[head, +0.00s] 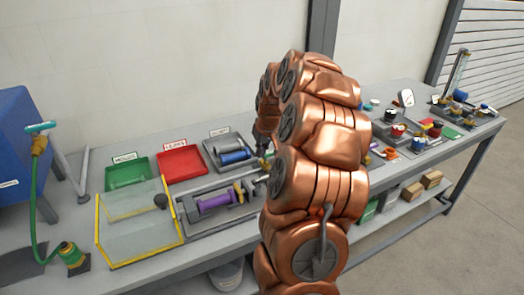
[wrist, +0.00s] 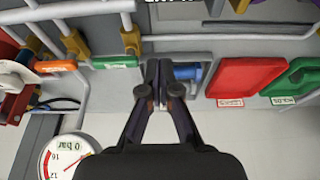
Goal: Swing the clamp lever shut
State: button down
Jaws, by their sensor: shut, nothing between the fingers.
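My gripper (wrist: 162,85) shows in the wrist view with its two dark fingers together and nothing between them. Its tips lie in front of a grey tray's edge, beside a blue cylinder (wrist: 188,72). In the head view my copper arm hides most of the gripper. I cannot pick out the clamp lever for certain. A grey fixture holding a purple cylinder (head: 215,202) with a yellow part (head: 240,191) stands on the bench, left of my arm. Its right end runs behind the arm. In the wrist view a yellow fitting (wrist: 131,40) on a pipe is left of the fingers.
A green tray (head: 126,183), a red tray (head: 182,175) and a grey tray (head: 213,164) stand along the back. A yellow-edged clear box (head: 138,240) sits in front. A pressure gauge (wrist: 66,158) is low in the wrist view. Small parts crowd the bench's right.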

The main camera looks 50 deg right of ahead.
aim_at(262, 181)
jog(key=p+x, duration=0.2)
jog(key=x, duration=0.5)
jog(key=shift+s+p, duration=0.1)
jog(key=shift+p, duration=0.25)
jog(key=shift+s+a+f+p, duration=0.1)
jog(key=shift+s+a+p, duration=0.15)
jog(key=shift+s, duration=0.35)
jog(key=shift+s+a+r+p, duration=0.1)
jog(key=shift+s+a+p, duration=0.15)
jog(key=shift+s, duration=0.3)
jog(key=shift+s+a+f+p, duration=0.15)
jog(key=shift+s+p, duration=0.15)
jog(key=shift+s, duration=0.3)
